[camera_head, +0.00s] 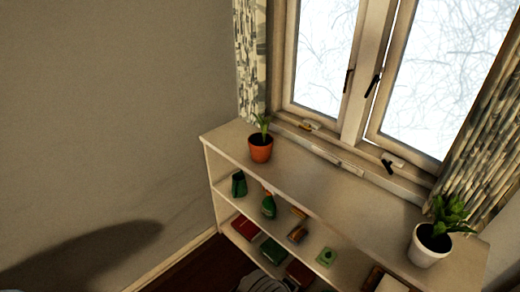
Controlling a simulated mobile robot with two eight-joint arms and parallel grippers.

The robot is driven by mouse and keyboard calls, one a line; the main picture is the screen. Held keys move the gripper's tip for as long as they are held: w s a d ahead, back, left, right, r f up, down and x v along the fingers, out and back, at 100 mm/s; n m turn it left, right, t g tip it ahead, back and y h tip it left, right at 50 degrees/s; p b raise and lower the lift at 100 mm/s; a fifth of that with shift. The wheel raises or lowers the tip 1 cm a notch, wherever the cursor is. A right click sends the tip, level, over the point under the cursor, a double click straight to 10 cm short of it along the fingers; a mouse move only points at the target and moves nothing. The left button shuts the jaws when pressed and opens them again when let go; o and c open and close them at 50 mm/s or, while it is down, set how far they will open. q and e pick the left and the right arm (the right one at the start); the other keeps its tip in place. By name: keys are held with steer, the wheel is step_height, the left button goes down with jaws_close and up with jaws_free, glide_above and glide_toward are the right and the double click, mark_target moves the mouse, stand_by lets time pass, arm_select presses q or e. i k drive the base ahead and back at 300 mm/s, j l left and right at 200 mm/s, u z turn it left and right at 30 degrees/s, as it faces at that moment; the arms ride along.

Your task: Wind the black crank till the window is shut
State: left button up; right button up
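The window (372,75) is at the upper right, with two light-framed panes side by side. The right sash (405,138) appears swung a little out of line with its frame; how far it stands open is hard to tell. A black crank (388,167) sits on the sill below the right pane. A second, lighter fitting (311,125) is on the sill under the left pane. Black handles (348,81) are on the middle stiles.
A white shelf unit (345,190) stands below the window. An orange pot with a plant (260,148) and a white pot with a plant (430,245) stand on top. Books and small items fill its shelves. Patterned curtains (490,125) hang at both sides. Dark floor shows at the bottom.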

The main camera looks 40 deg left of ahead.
mark_target(387, 165)
steer(key=i+j, duration=0.8)
steer(key=j, duration=0.2)
